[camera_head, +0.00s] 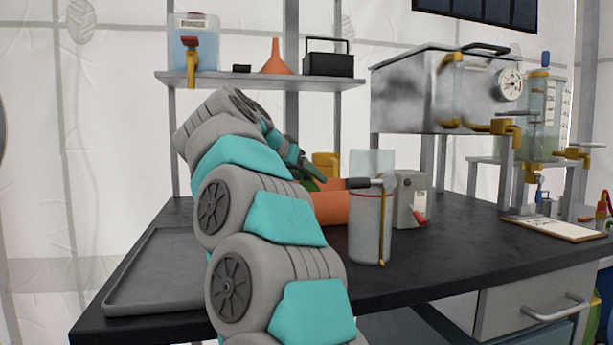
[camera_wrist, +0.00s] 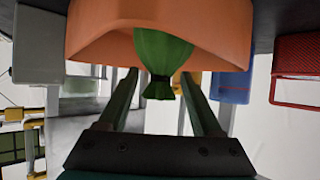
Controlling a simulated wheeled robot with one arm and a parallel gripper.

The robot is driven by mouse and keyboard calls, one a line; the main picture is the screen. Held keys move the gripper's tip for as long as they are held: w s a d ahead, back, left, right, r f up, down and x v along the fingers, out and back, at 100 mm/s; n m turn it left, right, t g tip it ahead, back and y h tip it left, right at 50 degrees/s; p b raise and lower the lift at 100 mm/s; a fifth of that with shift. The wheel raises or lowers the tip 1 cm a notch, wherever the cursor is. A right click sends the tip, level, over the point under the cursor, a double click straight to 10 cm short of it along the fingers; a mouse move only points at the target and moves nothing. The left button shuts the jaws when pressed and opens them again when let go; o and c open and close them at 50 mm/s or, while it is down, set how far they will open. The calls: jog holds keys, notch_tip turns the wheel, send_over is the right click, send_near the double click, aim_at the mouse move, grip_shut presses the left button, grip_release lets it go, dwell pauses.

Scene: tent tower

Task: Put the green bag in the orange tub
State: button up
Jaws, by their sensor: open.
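The orange tub (camera_head: 331,208) stands on the dark bench, partly hidden behind my arm and a grey cylinder. In the wrist view, which looks upside down, the tub (camera_wrist: 225,30) fills the top. The green bag (camera_wrist: 160,50) shows inside the tub's rim, with its tied neck sticking out of the opening; its lower part is hidden by the tub wall. In the head view only a bit of the green bag (camera_head: 308,184) shows. My gripper (camera_wrist: 158,76) is open, its two fingers apart on either side of the bag's neck. My gripper (camera_head: 316,174) is above the tub in the head view.
A grey cylinder (camera_head: 370,225) with a dark-handled tool on top stands close in front of the tub. A grey box (camera_head: 409,198) is to its right. A grey tray (camera_head: 150,275) lies at the left.

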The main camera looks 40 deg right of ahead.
jog(key=shift+r, duration=0.15)
jog(key=p+v, duration=0.2)
jog(key=v, duration=1)
